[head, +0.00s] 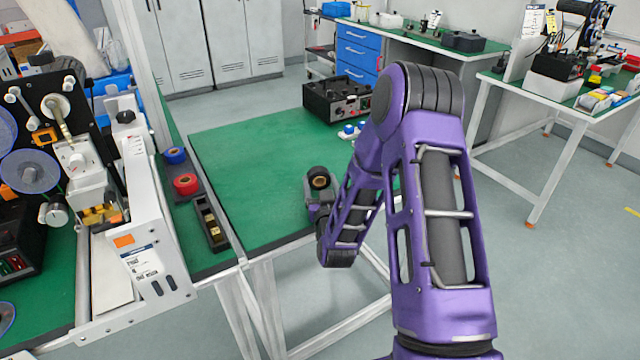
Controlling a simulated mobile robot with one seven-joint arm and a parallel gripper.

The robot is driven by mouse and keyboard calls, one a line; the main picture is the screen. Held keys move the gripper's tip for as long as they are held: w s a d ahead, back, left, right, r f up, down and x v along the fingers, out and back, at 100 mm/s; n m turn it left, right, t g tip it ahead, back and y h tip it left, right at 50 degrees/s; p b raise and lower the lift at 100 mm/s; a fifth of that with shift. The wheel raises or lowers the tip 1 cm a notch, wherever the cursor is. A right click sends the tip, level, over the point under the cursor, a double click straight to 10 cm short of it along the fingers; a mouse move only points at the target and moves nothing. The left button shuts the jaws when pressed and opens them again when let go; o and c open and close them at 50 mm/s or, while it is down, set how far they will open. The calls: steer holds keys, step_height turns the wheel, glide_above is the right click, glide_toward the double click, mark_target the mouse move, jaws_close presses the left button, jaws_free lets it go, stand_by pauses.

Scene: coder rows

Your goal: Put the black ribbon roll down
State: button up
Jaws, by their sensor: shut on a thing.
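The black ribbon roll (319,178) shows as a small dark ring with a tan core, at the end of my purple arm. My gripper (318,194) is shut on it. The roll appears over the front part of the green table top (250,150). I cannot tell whether the roll touches the table or is held above it. The gripper's fingers are small and partly hidden by the roll and my wrist.
A black device (337,98) and small blue-capped items (350,130) stand at the back right. The table's middle is clear. A labelling machine (145,215) stands left.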

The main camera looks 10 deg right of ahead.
steer(key=shift+f, duration=0.1)
steer(key=o, duration=1.2)
